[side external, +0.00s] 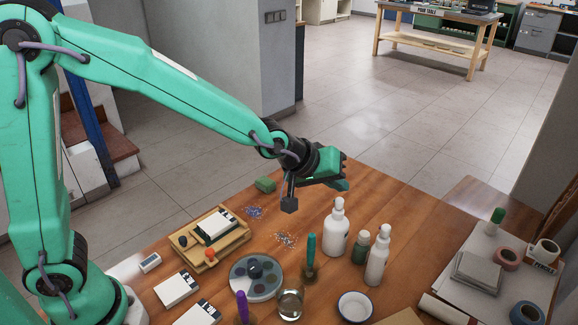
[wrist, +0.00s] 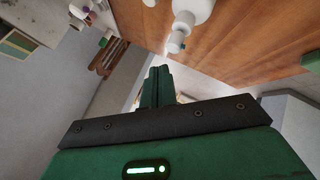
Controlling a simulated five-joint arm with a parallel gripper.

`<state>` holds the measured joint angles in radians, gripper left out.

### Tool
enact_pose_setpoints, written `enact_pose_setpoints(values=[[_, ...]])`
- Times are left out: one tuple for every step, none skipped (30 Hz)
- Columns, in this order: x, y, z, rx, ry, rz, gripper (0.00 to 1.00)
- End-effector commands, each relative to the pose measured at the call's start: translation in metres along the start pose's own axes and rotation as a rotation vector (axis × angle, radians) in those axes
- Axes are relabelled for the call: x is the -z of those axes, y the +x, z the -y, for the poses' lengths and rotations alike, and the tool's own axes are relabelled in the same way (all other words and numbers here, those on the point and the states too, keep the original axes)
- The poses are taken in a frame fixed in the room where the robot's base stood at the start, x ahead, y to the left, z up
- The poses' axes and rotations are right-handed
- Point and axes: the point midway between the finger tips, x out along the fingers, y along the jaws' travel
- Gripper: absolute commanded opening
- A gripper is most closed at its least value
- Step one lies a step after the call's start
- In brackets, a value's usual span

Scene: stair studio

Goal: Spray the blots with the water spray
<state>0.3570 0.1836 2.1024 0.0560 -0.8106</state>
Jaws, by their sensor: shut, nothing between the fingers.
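Two small speckled blots lie on the wooden table in the side external view: a bluish one (side external: 253,212) and a paler one (side external: 286,239). A larger white bottle (side external: 336,232) stands upright right of them, and a slimmer white bottle (side external: 377,262) stands nearer the camera. I cannot tell from labels which is the water spray. My gripper (side external: 343,178) is shut and empty, above the table's far part, up and beyond the bottles, touching nothing. Its closed fingers (wrist: 158,85) show in the wrist view, with a white bottle (wrist: 192,10) above them, apart.
A round palette (side external: 256,277), a glass jar (side external: 290,304), a white bowl (side external: 355,307) and a wooden tray (side external: 188,255) crowd the near table. A green block (side external: 265,185) lies near the far edge.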

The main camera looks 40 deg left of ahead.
Motion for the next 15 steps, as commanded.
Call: enact_pose_setpoints(values=[[0.002, -0.003, -0.002, -0.002, 0.0, -0.002, 0.0], [0.003, -0.004, -0.003, -0.002, 0.0, -0.002, 0.0], [0.004, -0.006, -0.005, -0.002, 0.0, -0.002, 0.0], [0.006, -0.008, -0.006, -0.002, 0.0, -0.002, 0.0], [0.007, -0.009, -0.007, -0.002, 0.0, -0.002, 0.0], [0.008, -0.011, -0.009, -0.002, 0.0, -0.002, 0.0], [0.009, -0.013, -0.009, -0.001, 0.0, -0.001, 0.0], [0.01, -0.014, -0.011, -0.002, 0.0, -0.002, 0.0], [0.012, -0.016, -0.012, -0.002, 0.0, -0.002, 0.0], [0.013, -0.018, -0.013, -0.002, 0.0, -0.002, 0.0], [0.014, -0.019, -0.014, -0.002, 0.0, -0.002, 0.0], [0.015, -0.021, -0.016, -0.001, 0.0, -0.001, 0.0], [0.016, -0.022, -0.017, -0.002, 0.0, -0.001, 0.0], [0.017, -0.024, -0.018, -0.002, 0.0, -0.002, 0.0], [0.018, -0.026, -0.019, -0.001, 0.0, -0.001, 0.0]])
